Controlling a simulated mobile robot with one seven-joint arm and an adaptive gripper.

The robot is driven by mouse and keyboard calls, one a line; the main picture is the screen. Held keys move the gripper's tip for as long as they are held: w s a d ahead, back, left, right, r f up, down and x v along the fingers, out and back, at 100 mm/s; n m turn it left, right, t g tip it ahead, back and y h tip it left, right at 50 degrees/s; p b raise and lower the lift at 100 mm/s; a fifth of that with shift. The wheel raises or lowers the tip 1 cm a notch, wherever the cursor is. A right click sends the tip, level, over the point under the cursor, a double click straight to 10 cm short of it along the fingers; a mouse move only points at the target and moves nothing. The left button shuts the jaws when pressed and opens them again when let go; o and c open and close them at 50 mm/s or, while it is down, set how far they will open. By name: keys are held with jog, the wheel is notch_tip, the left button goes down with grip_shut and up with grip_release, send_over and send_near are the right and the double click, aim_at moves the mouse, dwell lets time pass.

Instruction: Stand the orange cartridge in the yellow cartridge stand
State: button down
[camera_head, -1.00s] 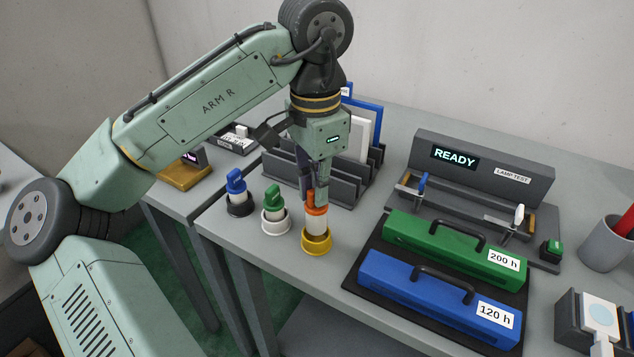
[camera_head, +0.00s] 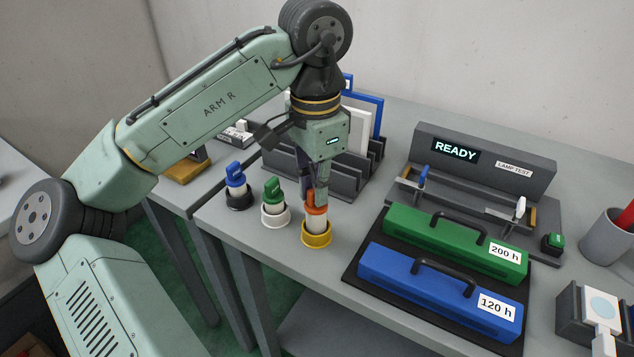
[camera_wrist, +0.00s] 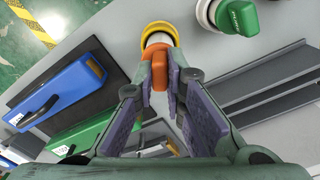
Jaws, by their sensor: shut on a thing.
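The orange cartridge (camera_head: 316,206), with an orange top and white body, stands upright at the yellow cartridge stand (camera_head: 317,238), its lower end inside the ring. My gripper (camera_head: 314,190) points down from above and is shut on its orange top. In the wrist view the orange handle (camera_wrist: 159,77) lies between my two finger pads, with the yellow stand (camera_wrist: 158,30) beyond it. The bottom of the cartridge is hidden by the ring, so I cannot tell if it is fully seated.
A green cartridge (camera_head: 273,193) in a white stand and a blue cartridge (camera_head: 235,178) in a dark stand are close on the left. A dark rack (camera_head: 345,185) stands behind. Green (camera_head: 440,240) and blue (camera_head: 420,285) handled cases lie to the right.

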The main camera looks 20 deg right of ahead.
jog(key=shift+f+b, duration=0.35)
jog(key=shift+f, duration=0.7)
jog(key=c, duration=1.6)
grip_release()
jog(key=shift+o, duration=0.7)
jog(key=shift+o, duration=1.4)
jog(key=shift+r+p, duration=0.75)
jog(key=shift+r, duration=2.25)
